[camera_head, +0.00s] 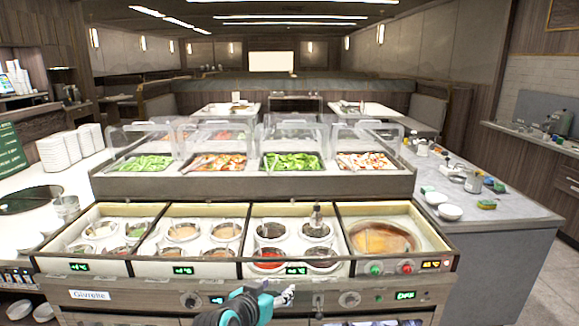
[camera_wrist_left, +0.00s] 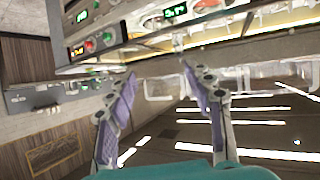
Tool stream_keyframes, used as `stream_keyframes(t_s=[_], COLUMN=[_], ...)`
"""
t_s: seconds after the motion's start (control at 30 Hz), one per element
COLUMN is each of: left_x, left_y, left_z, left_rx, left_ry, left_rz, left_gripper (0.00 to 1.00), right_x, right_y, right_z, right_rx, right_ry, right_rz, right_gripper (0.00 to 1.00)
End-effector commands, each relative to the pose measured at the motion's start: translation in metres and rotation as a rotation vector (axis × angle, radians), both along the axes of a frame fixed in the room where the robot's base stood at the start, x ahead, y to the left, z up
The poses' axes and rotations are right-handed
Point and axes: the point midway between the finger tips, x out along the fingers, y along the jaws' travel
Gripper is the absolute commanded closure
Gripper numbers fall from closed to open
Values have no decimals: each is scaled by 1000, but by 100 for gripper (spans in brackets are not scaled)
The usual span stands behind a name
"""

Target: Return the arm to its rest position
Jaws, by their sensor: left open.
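My left gripper (camera_head: 286,296) shows low in the middle of the head view, in front of the counter's front panel. In the left wrist view its two fingers (camera_wrist_left: 158,100) are spread apart with nothing between them. The sauce counter (camera_head: 245,201) stands just beyond it, with round wells set in several bays. The gripper is below the level of the wells and apart from them. My right gripper is not in the head view.
Clear guards (camera_head: 290,135) cover salad trays behind the wells. A grey side counter (camera_head: 508,215) with white bowls (camera_head: 449,212) stands at right. Stacked white plates (camera_head: 55,153) stand at left. Open floor shows at lower right.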

Motion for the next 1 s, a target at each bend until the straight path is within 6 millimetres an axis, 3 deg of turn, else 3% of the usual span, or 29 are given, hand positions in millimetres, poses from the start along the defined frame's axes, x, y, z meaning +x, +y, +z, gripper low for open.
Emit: stream_keyframes(t_s=[0.03,0.2,0.3,0.43,0.6,1.0], left_x=[-26,-111,-156,-198,-222,-223], left_y=[17,73,102,129,144,144], left_z=[-7,-45,-68,-92,-105,-106], left_rx=[17,70,99,125,141,141], left_ry=[51,244,342,432,481,484], left_rz=[23,134,213,301,355,359], left_gripper=[48,48,48,48,48,48], right_x=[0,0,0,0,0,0], right_y=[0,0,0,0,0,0], right_z=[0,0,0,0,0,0], right_rx=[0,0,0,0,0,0], right_ry=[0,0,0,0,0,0], right_rz=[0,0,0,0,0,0], right_gripper=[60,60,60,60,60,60])
